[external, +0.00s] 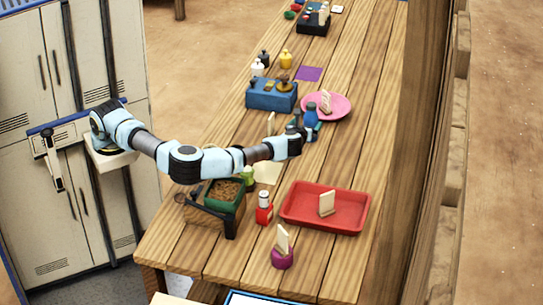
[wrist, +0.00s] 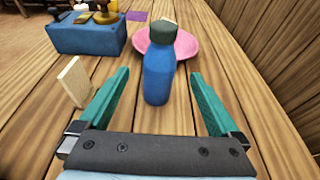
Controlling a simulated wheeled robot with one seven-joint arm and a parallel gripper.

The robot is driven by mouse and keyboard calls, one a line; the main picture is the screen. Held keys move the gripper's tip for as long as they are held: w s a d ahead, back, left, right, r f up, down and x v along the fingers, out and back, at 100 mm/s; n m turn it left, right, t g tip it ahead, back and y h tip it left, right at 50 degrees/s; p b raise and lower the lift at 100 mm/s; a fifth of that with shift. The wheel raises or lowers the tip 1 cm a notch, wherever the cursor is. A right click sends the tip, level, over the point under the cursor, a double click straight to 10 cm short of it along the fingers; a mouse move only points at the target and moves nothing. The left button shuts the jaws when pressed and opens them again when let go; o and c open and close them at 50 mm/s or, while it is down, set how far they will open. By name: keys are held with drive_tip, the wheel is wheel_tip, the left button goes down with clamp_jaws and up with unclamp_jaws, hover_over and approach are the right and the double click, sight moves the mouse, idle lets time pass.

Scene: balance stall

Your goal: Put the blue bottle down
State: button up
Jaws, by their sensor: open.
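The blue bottle (wrist: 159,75) with its dark green cap stands upright on the wooden table, between and just beyond my gripper's fingertips in the wrist view. It also shows in the external view (external: 311,115), in front of the pink plate. My gripper (wrist: 158,82) has its two green fingers spread wide, with a gap on each side of the bottle. In the external view my gripper (external: 303,131) reaches low over the table from the left. No finger appears to touch the bottle.
The pink plate (external: 341,103) is close behind the bottle, with a card standing on it. A blue box (external: 262,96) stands to the left behind. A pale upright card (wrist: 74,82) is left of my left finger. A red tray (external: 350,220) lies nearer on the table.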

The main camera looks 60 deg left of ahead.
drive_tip(key=shift+v, duration=2.35)
